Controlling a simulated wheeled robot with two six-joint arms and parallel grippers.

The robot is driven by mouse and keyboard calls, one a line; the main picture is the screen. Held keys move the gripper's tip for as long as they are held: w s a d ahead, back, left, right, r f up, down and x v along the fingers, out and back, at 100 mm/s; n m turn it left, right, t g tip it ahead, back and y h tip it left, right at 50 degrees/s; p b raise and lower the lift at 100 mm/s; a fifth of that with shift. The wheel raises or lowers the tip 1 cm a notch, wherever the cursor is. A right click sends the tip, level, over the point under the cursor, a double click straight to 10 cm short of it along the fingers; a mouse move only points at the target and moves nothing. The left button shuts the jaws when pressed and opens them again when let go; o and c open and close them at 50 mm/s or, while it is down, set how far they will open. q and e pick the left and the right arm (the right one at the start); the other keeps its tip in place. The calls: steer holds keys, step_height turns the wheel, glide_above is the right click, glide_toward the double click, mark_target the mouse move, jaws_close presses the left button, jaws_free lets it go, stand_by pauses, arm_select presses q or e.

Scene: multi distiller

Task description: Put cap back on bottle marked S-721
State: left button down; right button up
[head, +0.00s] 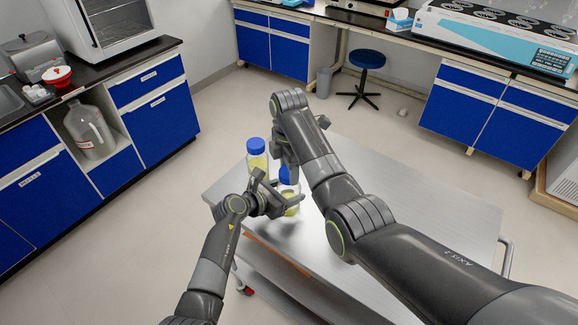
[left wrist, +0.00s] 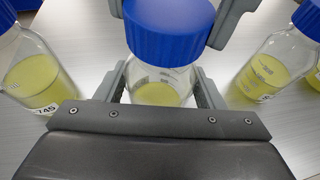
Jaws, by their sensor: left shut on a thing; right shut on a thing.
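A clear bottle (left wrist: 158,90) of yellow liquid stands between the fingers of my left gripper (left wrist: 162,92), which is shut on its body. It also shows in the head view (head: 292,210), partly hidden by my left gripper (head: 284,203). A blue cap (left wrist: 170,28) is over the bottle's neck; I cannot tell whether it is seated or only held there. My right gripper (left wrist: 175,14) has a grey finger on each side of the cap and is shut on it. In the head view the cap (head: 286,177) is partly hidden by my arms. The held bottle's label is not readable.
A bottle marked 745 (left wrist: 38,80) stands left of the held one in the left wrist view; another bottle (left wrist: 268,72) stands on the right. A blue-capped bottle (head: 257,160) stands behind in the head view. The metal cart top (head: 430,200) is clear on the right.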

steer(key=m, duration=0.6)
steer(key=shift+m, duration=0.3)
steer(key=m, duration=2.6)
steer(key=shift+w, duration=0.1)
steer(key=m, duration=0.6)
steer(key=shift+m, duration=0.3)
steer(key=m, duration=1.2)
steer(key=shift+m, duration=0.3)
